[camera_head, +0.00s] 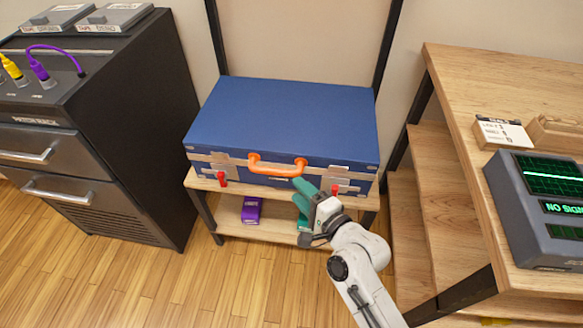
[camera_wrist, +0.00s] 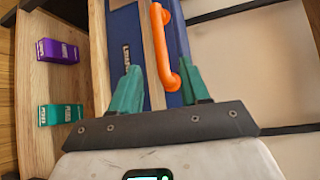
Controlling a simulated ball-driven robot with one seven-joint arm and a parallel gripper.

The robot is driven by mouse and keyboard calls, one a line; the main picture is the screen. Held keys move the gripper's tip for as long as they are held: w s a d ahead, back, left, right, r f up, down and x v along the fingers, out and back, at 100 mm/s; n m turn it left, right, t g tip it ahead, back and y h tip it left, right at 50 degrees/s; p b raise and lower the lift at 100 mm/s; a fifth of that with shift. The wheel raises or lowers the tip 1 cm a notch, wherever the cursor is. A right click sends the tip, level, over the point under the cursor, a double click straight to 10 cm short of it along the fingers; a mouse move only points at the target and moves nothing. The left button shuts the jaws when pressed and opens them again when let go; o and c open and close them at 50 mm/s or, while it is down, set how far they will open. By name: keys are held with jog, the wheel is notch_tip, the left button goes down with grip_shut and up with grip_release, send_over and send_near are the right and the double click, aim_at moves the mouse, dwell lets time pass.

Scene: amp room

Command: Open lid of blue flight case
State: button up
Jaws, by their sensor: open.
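The blue flight case (camera_head: 290,118) lies flat with its lid shut on a wooden shelf unit in the head view. It has a silver trim band, an orange handle (camera_head: 277,166) on its front, and a red latch at each side, the left one (camera_head: 221,179) fully visible. My gripper (camera_head: 303,195) is in front of the case, just below and right of the handle.
A purple box (camera_head: 251,211) and a green box (camera_head: 303,222) stand on the lower shelf. A dark patch rack (camera_head: 60,120) is to the left. A wooden desk (camera_head: 480,90) with a grey screen device (camera_head: 540,215) is to the right. Wooden floor is free in front.

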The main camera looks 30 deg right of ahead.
aim_at(282, 175)
jog(key=b+x, duration=0.1)
jog(key=x, duration=0.9)
grip_shut()
dwell(0.4)
